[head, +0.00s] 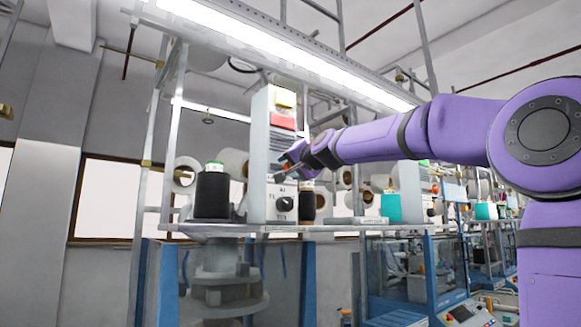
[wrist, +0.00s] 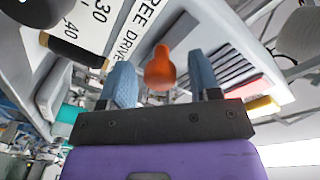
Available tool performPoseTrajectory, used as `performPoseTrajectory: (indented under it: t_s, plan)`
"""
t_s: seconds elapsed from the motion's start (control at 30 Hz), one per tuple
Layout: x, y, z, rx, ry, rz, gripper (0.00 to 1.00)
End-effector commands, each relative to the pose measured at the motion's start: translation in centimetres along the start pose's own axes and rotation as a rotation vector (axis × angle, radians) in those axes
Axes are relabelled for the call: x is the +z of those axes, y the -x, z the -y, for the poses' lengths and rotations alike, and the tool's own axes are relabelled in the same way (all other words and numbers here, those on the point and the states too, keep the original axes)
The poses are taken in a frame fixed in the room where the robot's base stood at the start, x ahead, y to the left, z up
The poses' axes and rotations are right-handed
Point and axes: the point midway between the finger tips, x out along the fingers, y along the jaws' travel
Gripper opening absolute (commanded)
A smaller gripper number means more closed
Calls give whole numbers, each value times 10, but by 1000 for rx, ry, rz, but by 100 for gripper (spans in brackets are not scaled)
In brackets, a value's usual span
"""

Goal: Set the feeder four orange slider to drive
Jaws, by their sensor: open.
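The feeder panel (head: 258,150) is a tall pale box with a black dial knob (head: 285,204) low on its face. In the wrist view the orange slider (wrist: 160,72) stands out from the panel, between my two blue fingers with gaps on both sides. The words FREE and DRIVE (wrist: 125,43) are printed beside it. It appears nearer DRIVE in the picture, but its exact place along its track is unclear. My gripper (wrist: 160,66) is open and around the slider. In the head view my gripper (head: 281,174) is at the panel's face and largely covers the slider.
A black yarn cone (head: 212,194) stands left of the panel on the shelf (head: 250,229). Red (head: 283,121) and yellow (head: 285,98) blocks sit high on the panel. Teal cones stand farther right.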

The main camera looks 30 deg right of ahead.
Motion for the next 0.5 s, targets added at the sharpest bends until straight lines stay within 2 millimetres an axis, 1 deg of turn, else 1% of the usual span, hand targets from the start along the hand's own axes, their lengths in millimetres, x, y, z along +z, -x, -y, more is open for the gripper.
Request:
performPoseTrajectory:
  t_s: [0.2, 0.47, 0.5]
  plan:
    - [0, -5, 0, 0, 1, 0, 57]
    - [0, -6, 0, 0, 1, -1, 57]
    - [0, -6, 0, 0, 1, -1, 52]
